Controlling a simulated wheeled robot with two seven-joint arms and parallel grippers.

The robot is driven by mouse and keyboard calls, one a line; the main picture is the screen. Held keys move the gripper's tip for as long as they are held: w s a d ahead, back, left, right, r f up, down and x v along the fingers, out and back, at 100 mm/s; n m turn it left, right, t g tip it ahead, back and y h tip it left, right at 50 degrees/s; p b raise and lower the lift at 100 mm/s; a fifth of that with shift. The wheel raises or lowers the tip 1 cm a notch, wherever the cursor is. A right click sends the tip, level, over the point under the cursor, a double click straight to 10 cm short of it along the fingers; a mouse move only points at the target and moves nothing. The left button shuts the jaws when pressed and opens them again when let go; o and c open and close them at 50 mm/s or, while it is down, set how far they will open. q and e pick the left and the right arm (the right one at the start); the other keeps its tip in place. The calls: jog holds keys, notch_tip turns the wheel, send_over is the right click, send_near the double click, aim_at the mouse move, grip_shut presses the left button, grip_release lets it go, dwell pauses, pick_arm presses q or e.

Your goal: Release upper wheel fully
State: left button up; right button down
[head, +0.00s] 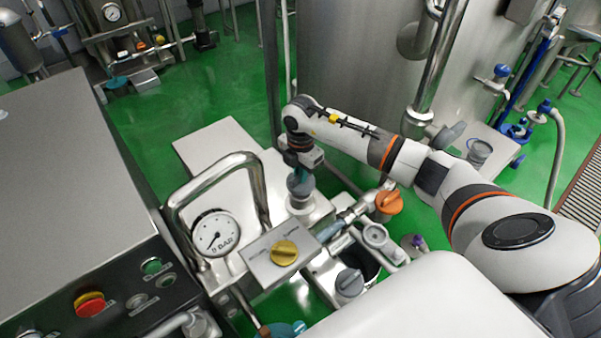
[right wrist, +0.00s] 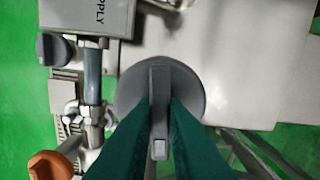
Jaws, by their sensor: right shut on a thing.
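The upper wheel is a grey round knob with a raised bar across it. It sits on a pale cylindrical housing on the machine in the head view (head: 300,187), and its disc fills the middle of the right wrist view (right wrist: 190,85). My right gripper (head: 301,171) reaches down to it from above. Its two green fingers (right wrist: 160,108) are closed on both sides of the raised bar. The fingers hide part of the wheel's near edge. My left gripper is not in view.
A yellow knob (head: 284,252) on a labelled box, a pressure gauge (head: 215,234), a bent steel rail (head: 205,178) and a second grey knob (head: 350,283) stand around the wheel. An orange knob (head: 388,203) is to its right. A large steel tank (head: 350,70) stands behind.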

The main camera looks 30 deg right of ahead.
jog(key=n+b, duration=0.2)
jog(key=n, duration=0.2)
jog(key=shift+w, duration=0.1)
jog(key=n+b, duration=0.2)
jog(key=n, duration=0.3)
jog(key=shift+b, duration=0.3)
jog(key=n+b, duration=0.2)
jog(key=n, duration=0.1)
jog(key=shift+n, duration=0.3)
jog(key=shift+r+n+b, duration=0.1)
jog(key=shift+n+b, duration=0.75)
jog(key=shift+n, duration=1.05)
jog(key=c, duration=1.5)
grip_release()
jog(key=shift+o, duration=0.2)
notch_tip(320, 180, up, 12)
jog(key=b, duration=0.1)
jog(key=shift+b, duration=0.35)
